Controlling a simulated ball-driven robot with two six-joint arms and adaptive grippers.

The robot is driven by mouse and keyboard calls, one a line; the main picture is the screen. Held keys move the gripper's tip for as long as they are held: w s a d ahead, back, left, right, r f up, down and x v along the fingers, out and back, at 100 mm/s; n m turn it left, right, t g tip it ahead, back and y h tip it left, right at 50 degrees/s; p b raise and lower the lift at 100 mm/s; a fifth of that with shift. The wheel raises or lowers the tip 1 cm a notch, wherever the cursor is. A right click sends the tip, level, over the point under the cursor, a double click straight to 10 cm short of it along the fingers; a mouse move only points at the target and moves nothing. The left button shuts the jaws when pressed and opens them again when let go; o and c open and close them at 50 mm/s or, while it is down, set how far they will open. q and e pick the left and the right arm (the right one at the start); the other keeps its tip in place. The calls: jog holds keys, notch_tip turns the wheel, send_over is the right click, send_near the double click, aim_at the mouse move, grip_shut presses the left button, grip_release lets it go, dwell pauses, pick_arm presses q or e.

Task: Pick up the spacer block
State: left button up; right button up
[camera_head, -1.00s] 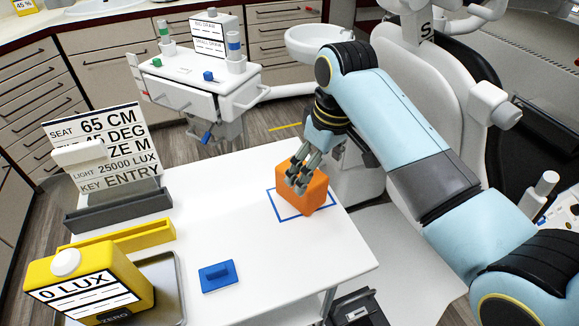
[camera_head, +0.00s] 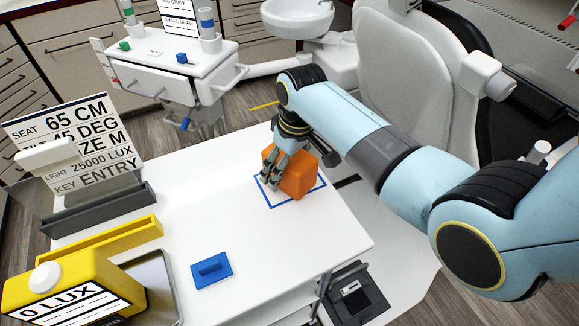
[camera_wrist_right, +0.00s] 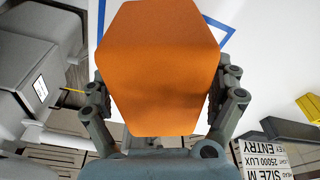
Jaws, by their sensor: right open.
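The orange block, which I take to be the spacer block (camera_head: 298,173), stands on the white table inside a blue outlined square (camera_head: 271,204). My right gripper (camera_head: 276,170) is lowered at the block, its fingers against or just in front of the left side. In the right wrist view the block (camera_wrist_right: 160,65) fills the space between the two open fingers (camera_wrist_right: 160,105), one on each side. Whether the fingertips touch it cannot be told. The block's underside is hidden. My left gripper is not in view.
A blue piece with a raised grip (camera_head: 211,269) lies on the table's front part. A yellow 0 LUX box (camera_head: 75,287), a metal tray (camera_head: 160,275), a yellow bar (camera_head: 105,243) and a grey sign holder (camera_head: 100,211) line the left. The table middle is clear.

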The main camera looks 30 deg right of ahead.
jog(key=shift+w+f, duration=0.1)
jog(key=shift+f, duration=0.25)
jog(key=c, duration=1.3)
jog(key=shift+r, duration=0.15)
jog(key=shift+r, duration=0.35)
jog(key=r, duration=0.2)
jog(key=d+r, duration=0.1)
jog(key=shift+r, duration=0.35)
jog(key=shift+s+d+r, duration=0.5)
jog(key=shift+d+r, duration=0.55)
jog(key=shift+d, duration=0.65)
jog(key=shift+s+d+r, duration=0.45)
jog(key=shift+d+r, duration=0.65)
jog(key=shift+d, duration=0.65)
jog(key=shift+s+d+r, duration=0.5)
jog(key=shift+d+r, duration=0.55)
jog(key=shift+d, duration=0.65)
